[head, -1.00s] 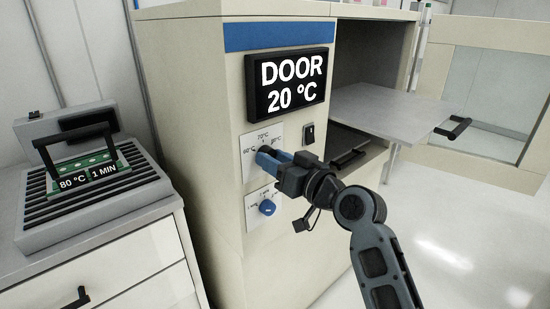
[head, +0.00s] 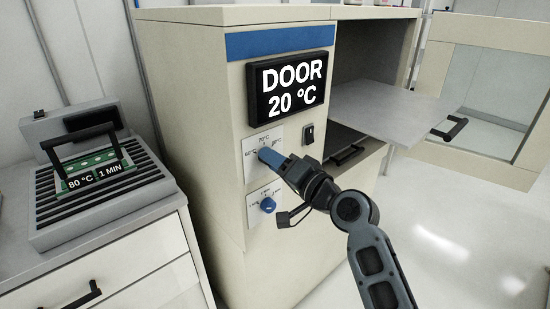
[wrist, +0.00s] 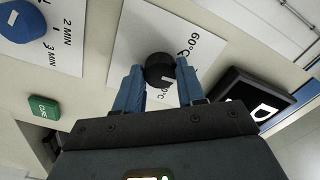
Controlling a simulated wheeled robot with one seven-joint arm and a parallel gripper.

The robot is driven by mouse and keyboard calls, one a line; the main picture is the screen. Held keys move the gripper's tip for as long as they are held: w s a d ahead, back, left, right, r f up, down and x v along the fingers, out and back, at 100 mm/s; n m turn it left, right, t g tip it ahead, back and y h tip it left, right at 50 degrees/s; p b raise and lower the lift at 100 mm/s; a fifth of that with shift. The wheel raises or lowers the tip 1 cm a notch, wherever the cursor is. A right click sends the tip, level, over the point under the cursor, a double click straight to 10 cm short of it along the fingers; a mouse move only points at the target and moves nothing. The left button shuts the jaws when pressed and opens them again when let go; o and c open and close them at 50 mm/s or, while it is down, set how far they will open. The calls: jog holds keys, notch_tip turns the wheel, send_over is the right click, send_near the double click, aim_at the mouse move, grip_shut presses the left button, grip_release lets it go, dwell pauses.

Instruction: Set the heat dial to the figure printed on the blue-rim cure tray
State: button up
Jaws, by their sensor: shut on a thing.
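The heat dial (wrist: 160,68) is a dark round knob on a white plate. My gripper (wrist: 158,84) is shut on it, with one blue finger on each side. In the head view my gripper (head: 270,156) hides the dial, and the labels 60 and 70 °C show beside it. In the wrist view the knob's white mark points towards a partly hidden label ending in °C; its figure cannot be read. A tray (head: 93,177) printed 80 °C and 1 MIN, with a green board and black handle, sits on a ribbed grey rack at left. Its rim colour is unclear.
The oven display (head: 292,87) reads DOOR 20 °C. A blue timer dial (head: 267,205) is below the heat dial, and a black switch (head: 308,134) is right of it. A green CURE button (wrist: 44,108) shows in the wrist view. The oven door (head: 490,85) stands open at right.

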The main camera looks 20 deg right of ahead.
jog(key=shift+m, duration=0.3)
dwell(0.4)
jog(key=o, duration=1)
jog(key=shift+o, duration=0.2)
jog(key=b+v, duration=0.1)
jog(key=v, duration=0.6)
jog(key=shift+s+d, duration=0.15)
jog(key=shift+s, duration=0.2)
